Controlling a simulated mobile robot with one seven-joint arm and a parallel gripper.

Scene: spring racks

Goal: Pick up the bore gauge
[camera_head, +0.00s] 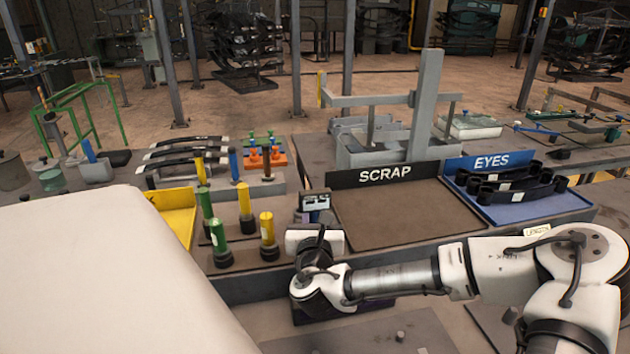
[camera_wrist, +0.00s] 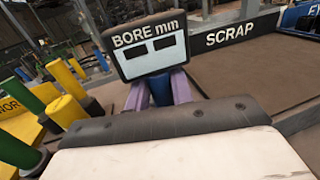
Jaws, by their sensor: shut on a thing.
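A blue handle (camera_wrist: 160,92) runs down below the head. My gripper (camera_wrist: 158,86) is shut on that handle, one purple finger on each side. In the head view my gripper (camera_head: 312,217) is just left of the SCRAP tray, mostly hidden behind my white wrist. The lower end of the gauge is hidden, so I cannot tell whether it touches the bench.
The SCRAP tray (camera_head: 400,215) is empty. The blue EYES tray (camera_head: 535,207) holds several black springs. Green and yellow upright gauges (camera_head: 267,230) stand close on the left, beside a yellow tray (camera_head: 178,215). A grey frame (camera_head: 425,105) rises behind the SCRAP tray.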

